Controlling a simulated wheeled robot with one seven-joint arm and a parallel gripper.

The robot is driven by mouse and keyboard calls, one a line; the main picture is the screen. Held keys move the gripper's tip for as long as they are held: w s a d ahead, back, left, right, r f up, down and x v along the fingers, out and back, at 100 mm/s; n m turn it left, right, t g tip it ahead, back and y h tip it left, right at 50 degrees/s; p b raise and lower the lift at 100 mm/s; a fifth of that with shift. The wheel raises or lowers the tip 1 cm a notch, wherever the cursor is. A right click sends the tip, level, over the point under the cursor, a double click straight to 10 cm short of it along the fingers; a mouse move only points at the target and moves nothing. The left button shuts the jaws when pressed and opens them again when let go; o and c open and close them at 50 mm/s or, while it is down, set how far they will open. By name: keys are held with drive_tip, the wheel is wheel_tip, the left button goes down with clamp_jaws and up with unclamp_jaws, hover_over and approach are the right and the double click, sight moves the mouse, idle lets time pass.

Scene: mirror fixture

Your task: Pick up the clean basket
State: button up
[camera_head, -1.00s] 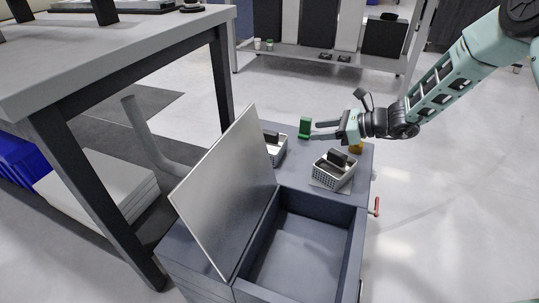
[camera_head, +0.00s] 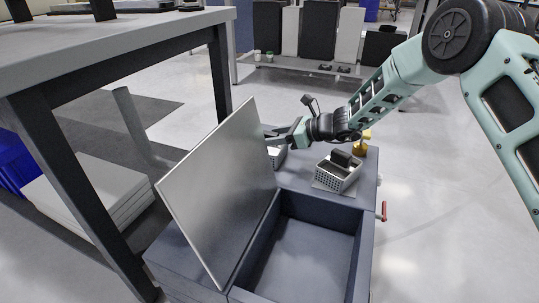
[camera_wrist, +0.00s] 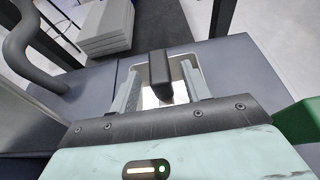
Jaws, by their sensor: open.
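Two light baskets with black handles or blocks stand on the grey cabinet top (camera_head: 300,172); I cannot tell by looks which is the clean one. The left basket (camera_head: 277,158) is mostly hidden behind the tilted panel and my gripper. The right basket (camera_head: 335,178) stands on a pale pad, in full view. My gripper (camera_head: 275,136) is open above the left basket. In the wrist view, its two fingers (camera_wrist: 161,88) lie on either side of the black handle (camera_wrist: 160,72), over the pale basket (camera_wrist: 180,62). Contact cannot be told.
A tilted metallic panel (camera_head: 220,190) rises close to my gripper's left. An open, empty compartment (camera_head: 305,250) lies in front. A green object (camera_wrist: 300,122) is right in the wrist view. A yellow object (camera_head: 361,146) stands behind the right basket. A workbench (camera_head: 120,45) is at left.

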drive_tip(key=shift+x, duration=1.2)
clamp_jaws()
drive_tip(key=shift+r, duration=0.1)
